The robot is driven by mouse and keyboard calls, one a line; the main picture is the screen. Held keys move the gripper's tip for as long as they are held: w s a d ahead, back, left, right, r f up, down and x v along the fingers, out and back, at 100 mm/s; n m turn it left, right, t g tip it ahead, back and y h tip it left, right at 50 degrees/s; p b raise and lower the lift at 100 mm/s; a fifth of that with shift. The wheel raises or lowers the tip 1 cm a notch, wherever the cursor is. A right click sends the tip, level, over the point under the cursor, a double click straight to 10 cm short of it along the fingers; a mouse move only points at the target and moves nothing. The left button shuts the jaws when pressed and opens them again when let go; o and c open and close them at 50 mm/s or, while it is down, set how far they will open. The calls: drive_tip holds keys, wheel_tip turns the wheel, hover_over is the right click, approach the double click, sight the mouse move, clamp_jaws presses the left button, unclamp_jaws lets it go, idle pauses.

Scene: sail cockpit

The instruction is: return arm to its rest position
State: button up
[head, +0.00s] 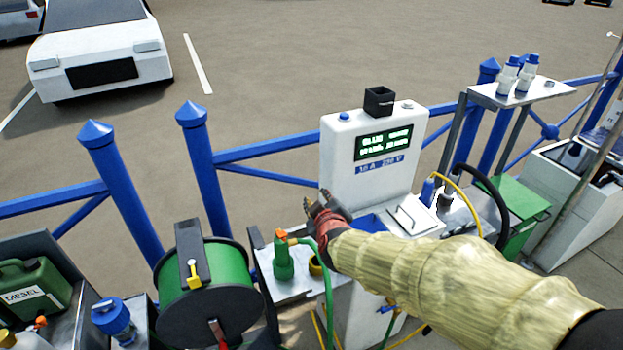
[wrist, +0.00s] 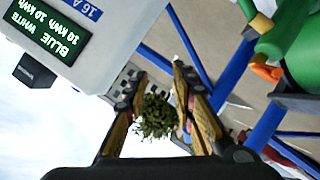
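My arm, in a pale yellow ribbed sleeve, reaches in from the lower right of the head view. My gripper (head: 326,212) is in front of the lower left of the white power pedestal (head: 345,165). In the wrist view my gripper (wrist: 157,85) has its two fingers apart, with no held thing visible between them. A green bush shows between the fingers, seemingly in the background. The pedestal (wrist: 120,30) fills the upper left of the wrist view, with its lit green display upside down.
A green hose nozzle (head: 283,258) stands on a small shelf left of my gripper. A green hose reel (head: 213,275) is farther left. Blue railings (head: 280,142) run behind. A yellow cable (head: 465,203) and black hose (head: 497,200) are right of the pedestal. A high shelf (head: 513,95) holds blue-and-white fittings.

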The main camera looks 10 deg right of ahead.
drive_tip(key=s+a+f+m+g+y, duration=0.1)
drive_tip(key=s+a+f+m+g, duration=0.2)
drive_tip(key=s, duration=0.4)
drive_tip(key=s+a+f+m+g+y, duration=0.1)
drive_tip(key=s+f+g, duration=0.2)
drive_tip(key=s+f, duration=0.25)
drive_tip(key=s+d+r+m, duration=0.1)
drive_tip(key=s+d+r, duration=0.2)
drive_tip(key=s, duration=0.3)
drive_tip(key=s+d+r+m+g+h, duration=0.1)
drive_tip(key=s+d+r, duration=0.3)
drive_tip(key=s, duration=0.3)
drive_tip(key=s+d+r+m+h, duration=0.1)
drive_tip(key=s+d+r+m, duration=0.1)
drive_tip(key=s+d+r, duration=0.2)
drive_tip(key=s+d, duration=0.2)
drive_tip(key=s, duration=0.1)
drive_tip(key=shift+s+g, duration=0.15)
drive_tip(key=shift+g, duration=0.25)
drive_tip(key=shift+d+r, duration=0.1)
drive_tip(key=shift+r, duration=0.05)
